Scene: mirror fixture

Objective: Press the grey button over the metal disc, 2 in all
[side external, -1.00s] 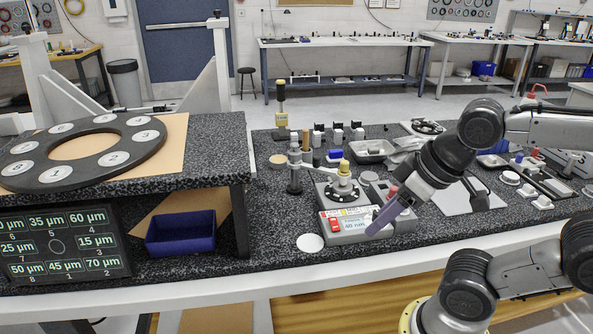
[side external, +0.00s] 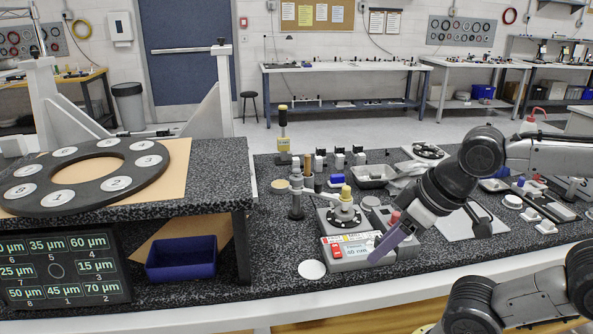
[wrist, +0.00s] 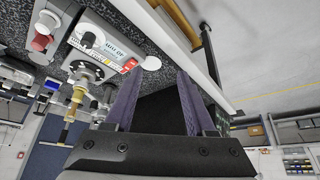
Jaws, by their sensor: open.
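A grey instrument box (side external: 343,264) with a small lit display, a red switch (side external: 336,250) and a round stage with a yellow-topped post (side external: 345,193) stands on the speckled bench. I cannot tell for certain which part is the grey button or the metal disc. My gripper (side external: 378,254), with purple fingers, is low at the box's front right, hiding part of it. In the wrist view my gripper (wrist: 156,82) is open, with nothing between its fingers.
A white disc (side external: 312,269) lies left of the box. A blue bin (side external: 181,259) sits under a raised shelf carrying a black numbered ring (side external: 39,193). A screen (side external: 61,264) lists sizes in µm. Small parts crowd the bench behind and right of the box.

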